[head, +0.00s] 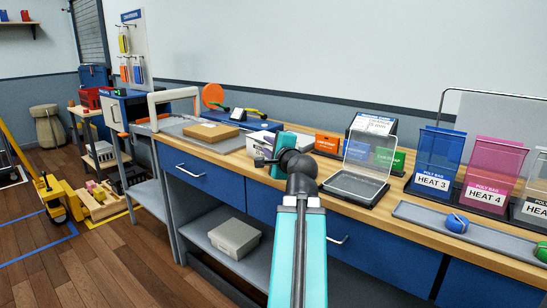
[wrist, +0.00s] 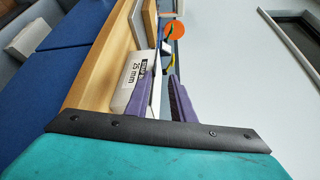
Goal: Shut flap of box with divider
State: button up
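A shallow dark-grey box (head: 352,187) sits on the wooden bench right of my arm in the head view. Its clear flap (head: 368,150) is hinged at the back and stands up, open. I cannot make out a divider inside it. The box does not show in the wrist view. My gripper (wrist: 164,72) shows two purple fingers with a narrow gap between them and nothing held.
A white carton (wrist: 136,80) marked 25 mm lies beyond my fingers; it also shows in the head view (head: 262,138). A brown parcel (head: 210,132) lies further left. Orange and green card holders, a blue poly-bag stand (head: 436,160) and a grey rail (head: 478,233) flank the grey box.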

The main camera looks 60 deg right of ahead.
jog(key=shift+b+v, duration=2.45)
jog(key=shift+b, duration=0.3)
jog(key=shift+a, duration=0.1)
